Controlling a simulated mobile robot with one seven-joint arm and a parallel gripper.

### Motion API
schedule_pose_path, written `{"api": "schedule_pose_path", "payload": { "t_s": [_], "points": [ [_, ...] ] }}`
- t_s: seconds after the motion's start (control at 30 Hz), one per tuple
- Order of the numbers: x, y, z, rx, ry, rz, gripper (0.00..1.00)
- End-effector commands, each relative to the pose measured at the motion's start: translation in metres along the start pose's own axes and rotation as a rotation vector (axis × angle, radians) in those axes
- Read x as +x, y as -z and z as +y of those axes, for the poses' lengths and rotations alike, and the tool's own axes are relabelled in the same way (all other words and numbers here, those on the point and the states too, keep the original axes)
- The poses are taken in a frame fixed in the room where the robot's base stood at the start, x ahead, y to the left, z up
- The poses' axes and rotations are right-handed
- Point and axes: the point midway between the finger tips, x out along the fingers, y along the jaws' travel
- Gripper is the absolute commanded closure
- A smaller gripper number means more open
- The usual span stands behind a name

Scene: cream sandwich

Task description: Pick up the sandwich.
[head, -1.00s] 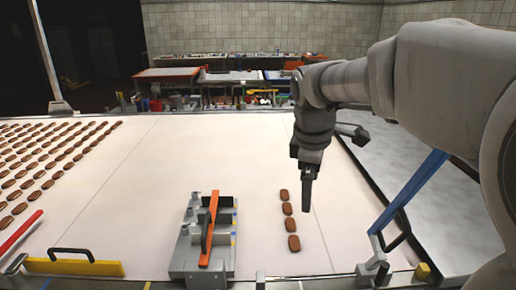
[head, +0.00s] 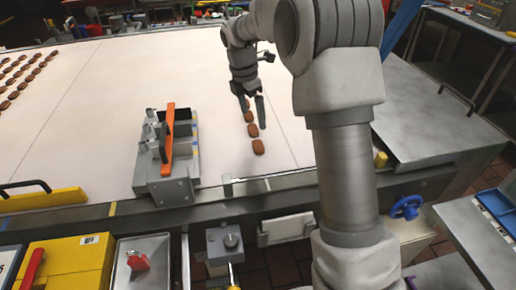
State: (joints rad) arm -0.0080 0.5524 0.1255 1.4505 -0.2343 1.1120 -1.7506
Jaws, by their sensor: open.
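A short row of brown sandwiches lies on the white belt in the head view. The nearest sandwich (head: 258,147) and the one behind it (head: 252,130) show clearly. A third sandwich (head: 249,116) shows just below the fingertips, and anything farther along the row is hidden by my gripper. My gripper (head: 253,108) points down over the far end of this row, with its two fingers apart and no sandwich seen held between them. I cannot tell its exact height above the belt.
A grey metal fixture with an orange bar (head: 169,140) stands on the belt left of the row. Many more sandwiches (head: 22,75) lie at the far left. A yellow bar with a black handle (head: 42,200) is at the belt's front left. The belt between is clear.

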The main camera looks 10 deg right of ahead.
Motion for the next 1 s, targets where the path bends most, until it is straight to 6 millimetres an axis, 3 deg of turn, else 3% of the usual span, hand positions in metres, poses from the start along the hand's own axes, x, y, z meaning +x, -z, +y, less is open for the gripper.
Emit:
{"api": "schedule_pose_path", "payload": {
  "t_s": [0.1, 0.3, 0.57, 0.83, 1.0],
  "points": [
    [0.029, 0.001, -0.001, 0.0, 0.003, 0.001, 0.0],
    [0.062, 0.0, 0.0, 0.001, 0.002, 0.0, 0.0],
    [0.076, 0.0, 0.001, 0.002, 0.001, 0.0, 0.0],
    [0.114, 0.0, 0.004, 0.001, 0.003, 0.0, 0.0],
    [0.123, 0.0, 0.004, 0.001, -0.001, -0.001, 0.0]
  ]
}}
